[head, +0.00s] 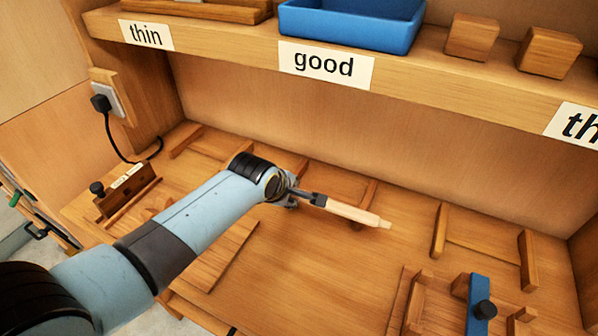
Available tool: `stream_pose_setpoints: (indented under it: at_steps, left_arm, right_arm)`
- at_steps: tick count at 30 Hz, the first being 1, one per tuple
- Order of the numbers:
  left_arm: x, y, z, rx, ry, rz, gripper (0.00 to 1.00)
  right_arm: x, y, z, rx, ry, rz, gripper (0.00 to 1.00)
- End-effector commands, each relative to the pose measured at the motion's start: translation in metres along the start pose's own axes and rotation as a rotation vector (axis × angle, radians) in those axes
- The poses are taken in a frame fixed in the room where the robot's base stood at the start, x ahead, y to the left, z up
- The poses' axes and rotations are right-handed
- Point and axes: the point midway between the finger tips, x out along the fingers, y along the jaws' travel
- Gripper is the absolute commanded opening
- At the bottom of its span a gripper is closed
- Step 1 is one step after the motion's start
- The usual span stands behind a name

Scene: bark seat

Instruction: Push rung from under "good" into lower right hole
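My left gripper (315,199) is over the bench, shut on one end of a pale wooden rung (350,212). The rung points to the right, its narrower tip free and apart from anything I can make out. The "good" label (325,65) is on the shelf edge above and behind the gripper. At the lower right is a wooden jig (412,305) with a blue clamp bar (478,290) and black knob; the bottom edge of the view cuts it off. I cannot make out any hole. My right gripper is not in view.
The shelf (440,75) carries a blue tray (350,25) and wooden blocks (471,38). Low wooden rails (439,230) stand on the bench. A knobbed wooden holder (128,195) and a plug with a black cable (103,103) are at left.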

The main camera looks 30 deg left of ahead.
Motion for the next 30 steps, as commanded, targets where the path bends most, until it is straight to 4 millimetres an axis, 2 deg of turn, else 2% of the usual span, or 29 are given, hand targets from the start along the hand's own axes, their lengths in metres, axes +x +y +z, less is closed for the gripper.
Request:
stream_pose_setpoints:
  at_steps: [1,16,21,30]
  left_arm:
    - [-0.009,-0.003,0.0,0.0,0.0,-0.002,0.0]
    - [-0.051,-0.052,0.0,0.001,0.0,-0.001,0.0]
    - [-0.059,-0.062,0.0,0.0,0.0,0.001,0.0]
    - [-0.058,-0.064,0.0,0.0,0.0,0.001,0.0]
  right_arm:
    - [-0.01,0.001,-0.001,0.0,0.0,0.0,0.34]
    - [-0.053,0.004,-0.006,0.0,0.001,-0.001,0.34]
    - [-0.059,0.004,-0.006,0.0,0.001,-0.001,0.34]
    - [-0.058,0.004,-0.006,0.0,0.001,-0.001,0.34]
